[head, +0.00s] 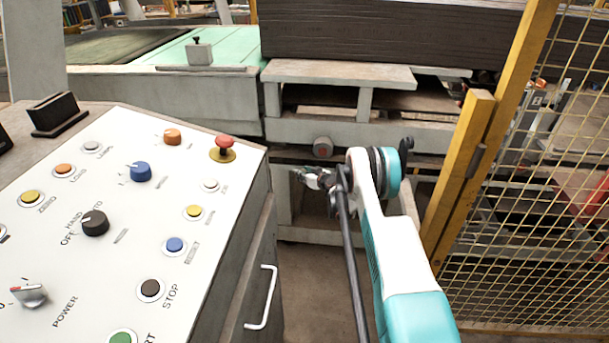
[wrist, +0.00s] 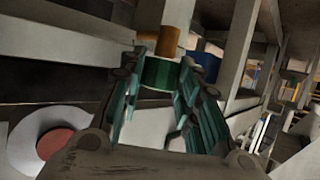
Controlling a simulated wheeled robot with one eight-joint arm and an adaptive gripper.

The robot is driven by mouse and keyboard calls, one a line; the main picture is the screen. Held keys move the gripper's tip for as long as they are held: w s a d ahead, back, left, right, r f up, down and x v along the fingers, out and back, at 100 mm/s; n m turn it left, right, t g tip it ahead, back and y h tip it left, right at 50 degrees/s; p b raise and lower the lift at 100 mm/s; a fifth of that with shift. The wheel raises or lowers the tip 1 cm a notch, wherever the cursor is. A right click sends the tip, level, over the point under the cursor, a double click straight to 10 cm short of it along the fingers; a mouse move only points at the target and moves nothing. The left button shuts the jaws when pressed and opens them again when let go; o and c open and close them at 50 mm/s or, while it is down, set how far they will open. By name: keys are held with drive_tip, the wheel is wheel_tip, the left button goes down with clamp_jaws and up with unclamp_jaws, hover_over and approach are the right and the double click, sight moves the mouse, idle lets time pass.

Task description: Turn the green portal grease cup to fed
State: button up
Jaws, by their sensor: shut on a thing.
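The green grease cup (wrist: 158,75) shows in the wrist view as a short dark green cylinder against a brass-coloured part (wrist: 171,41). My gripper (wrist: 161,67) has its two fingers on either side of the cup and is shut on it. In the head view my gripper (head: 312,179) is at the machine frame, below the grey crossbeam and right of the console. The cup cannot be made out there. No marking of its turned position is readable.
The control console (head: 110,200) fills the left. A yellow post (head: 490,130) and mesh fence (head: 540,220) stand right. A blue part (wrist: 206,66) is beyond the cup.

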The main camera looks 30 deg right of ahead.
drive_tip(key=shift+a+m+g+h, duration=0.2)
drive_tip(key=shift+a+m+h, duration=0.05)
drive_tip(key=shift+m+h, duration=1.2)
drive_tip(key=shift+a+m+g+h, duration=0.2)
drive_tip(key=shift+m+h, duration=0.95)
drive_tip(key=shift+h, duration=0.5)
drive_tip(key=shift+w+a+m+g+h, duration=0.15)
drive_tip(key=shift+m+g+h, duration=1.05)
drive_tip(key=shift+m+h, duration=0.75)
drive_tip(key=shift+m+g+h, duration=0.3)
drive_tip(key=shift+m+h, duration=0.05)
drive_tip(key=shift+m, duration=0.1)
drive_tip(key=o, duration=0.8)
drive_tip(key=shift+r, duration=0.1)
wheel_tip(320, 180, up, 10)
drive_tip(key=shift+f, duration=0.15)
